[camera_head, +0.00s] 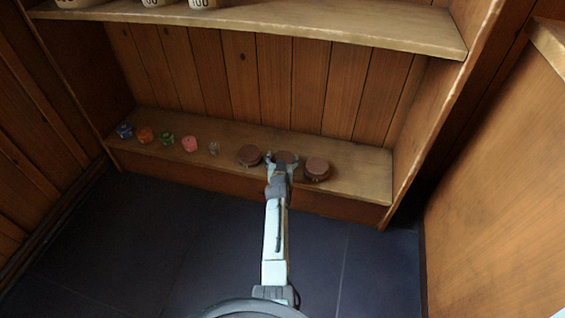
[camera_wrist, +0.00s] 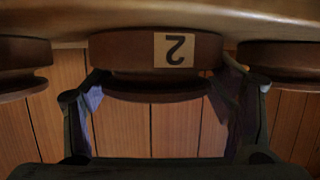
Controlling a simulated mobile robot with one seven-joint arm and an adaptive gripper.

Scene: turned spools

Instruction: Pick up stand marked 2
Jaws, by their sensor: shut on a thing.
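The stand marked 2 is a brown turned spool with a pale label. In the wrist view the stand (camera_wrist: 125,52) is at the top middle, and its label reads an upside-down 2. My gripper (camera_wrist: 155,88) has a finger on each side of it and is shut on it at the narrower waist. In the head view my gripper (camera_head: 281,163) is at the lower shelf, and the stand (camera_head: 284,156) shows just beyond the fingers, partly hidden by them. I cannot tell any gap between the stand and the shelf.
Similar brown stands are close on both sides, one at left (camera_head: 249,155) and one at right (camera_head: 316,168). Farther left on the lower shelf (camera_head: 360,182) are small blue, orange, green, pink and clear items. An upper shelf (camera_head: 330,28) overhangs the back. The shelf's right end is clear.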

